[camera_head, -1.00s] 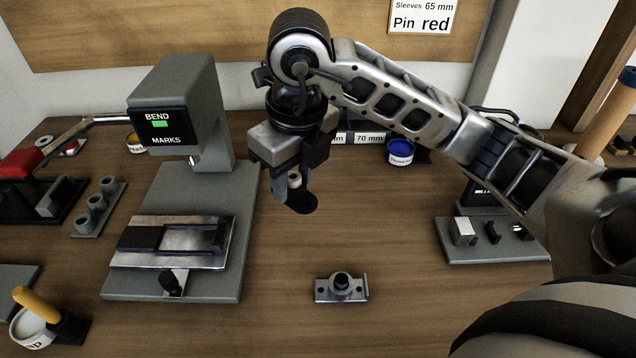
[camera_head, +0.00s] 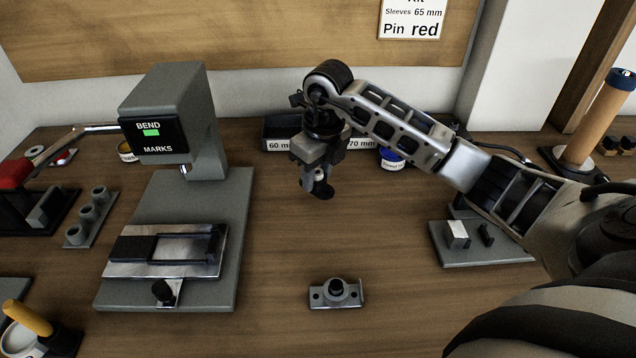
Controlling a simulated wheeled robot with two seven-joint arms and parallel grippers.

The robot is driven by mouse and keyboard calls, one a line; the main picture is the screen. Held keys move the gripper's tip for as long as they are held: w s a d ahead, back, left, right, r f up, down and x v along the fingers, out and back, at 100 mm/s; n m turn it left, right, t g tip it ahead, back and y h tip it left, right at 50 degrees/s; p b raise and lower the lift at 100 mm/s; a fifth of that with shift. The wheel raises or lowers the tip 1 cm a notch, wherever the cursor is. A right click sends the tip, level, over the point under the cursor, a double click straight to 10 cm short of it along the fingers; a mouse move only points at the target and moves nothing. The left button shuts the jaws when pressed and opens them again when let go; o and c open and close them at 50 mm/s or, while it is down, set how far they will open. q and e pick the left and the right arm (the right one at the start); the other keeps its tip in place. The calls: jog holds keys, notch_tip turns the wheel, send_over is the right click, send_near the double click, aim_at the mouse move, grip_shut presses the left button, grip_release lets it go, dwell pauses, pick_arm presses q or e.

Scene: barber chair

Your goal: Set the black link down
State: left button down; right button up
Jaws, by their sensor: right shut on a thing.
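My right gripper (camera_head: 318,172) hangs fingers down over the middle of the table, in front of the labelled bins. It is shut on the black link (camera_head: 323,191), a small dark piece with rounded ends that shows below the fingertips. A light pin-like or sleeve-like bit shows beside it between the fingers. The link appears to be held above the wood, but its exact height is hard to tell. The fingers hide its upper part. My left gripper is not in view.
A grey press marked BEND (camera_head: 165,115) is at left. Bins labelled 60 mm (camera_head: 279,132) and 70 mm, plus a blue pot (camera_head: 392,160), are behind. A grey block stand (camera_head: 490,252) is at right. The table centre is clear.

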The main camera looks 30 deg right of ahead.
aim_at(318, 185)
jog(key=shift+w+d+f, duration=0.15)
jog(key=shift+f, duration=1.75)
jog(key=o, duration=1.1)
jog(key=r, duration=0.4)
jog(key=s+r, duration=0.1)
jog(key=r, duration=0.7)
jog(key=shift+s+d+r, duration=0.15)
jog(key=shift+s, duration=0.1)
